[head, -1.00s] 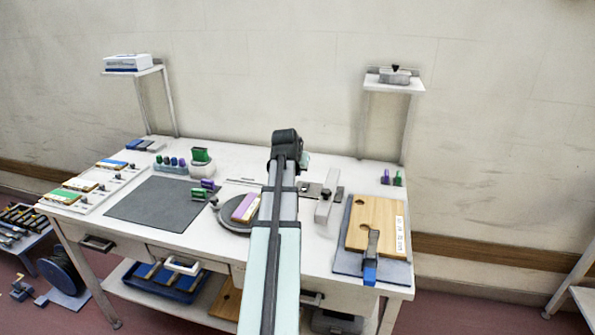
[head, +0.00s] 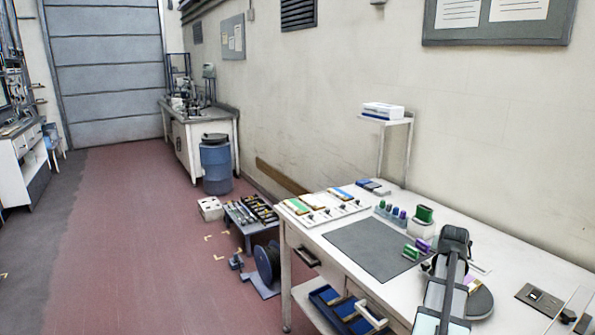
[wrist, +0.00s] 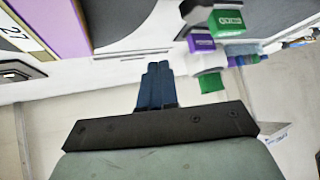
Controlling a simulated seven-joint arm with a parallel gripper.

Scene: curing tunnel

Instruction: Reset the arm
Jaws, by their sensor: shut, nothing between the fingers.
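My arm (head: 442,290) rises over the white workbench (head: 440,218) at the lower right of the head view. The gripper itself is hidden behind the arm there. In the wrist view my gripper (wrist: 157,68) shows as two dark blue fingers pressed together, with nothing between them. The fingers are apart from the green and purple blocks to their right. One purple block (wrist: 201,43) shows in the wrist view.
A dark grey mat (head: 375,248) lies on the bench, with a round grey disc (head: 480,302) right of it. A green stamp-like piece (head: 424,214) stands behind. A shelf post (head: 407,150) rises at the back. A blue barrel (head: 216,165) stands on the floor.

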